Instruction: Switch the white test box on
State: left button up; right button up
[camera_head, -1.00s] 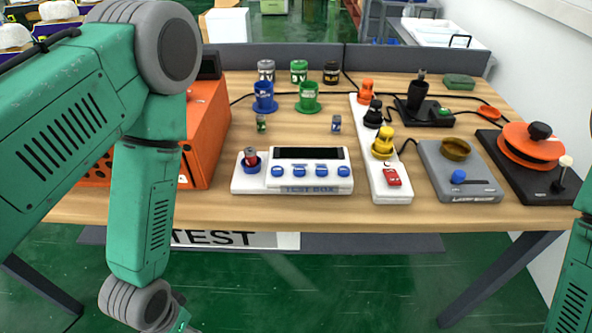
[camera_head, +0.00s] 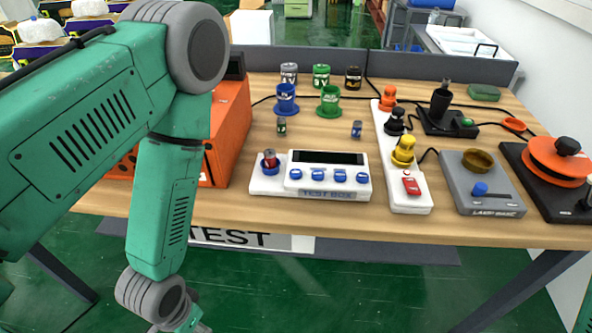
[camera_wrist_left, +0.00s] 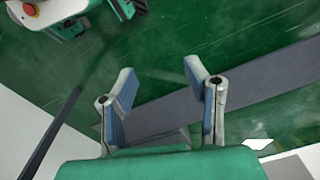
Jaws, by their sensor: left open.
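The white test box (camera_head: 310,187) lies on the wooden table, with a dark display (camera_head: 328,157) and a row of blue buttons (camera_head: 340,176) on its front. A small red-topped cell (camera_head: 269,159) stands in the blue round holder at its left end. The display looks dark. My left arm hangs in front of the table's left part, its hand at the bottom edge of the head view, below the table top. In the left wrist view my left gripper (camera_wrist_left: 158,92) is open and empty, above the green floor. My right gripper is not in view.
A white power strip (camera_head: 411,200) with a red switch and several plugs lies right of the box. Farther right are a grey lamp base (camera_head: 480,190) and an orange reel (camera_head: 557,160). An orange case (camera_head: 228,135) stands left. Blue (camera_head: 286,100) and green (camera_head: 329,101) cups stand behind.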

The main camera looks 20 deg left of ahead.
pick_arm(q)
grip_shut()
jog(key=shift+r, duration=0.1)
dwell(1.0)
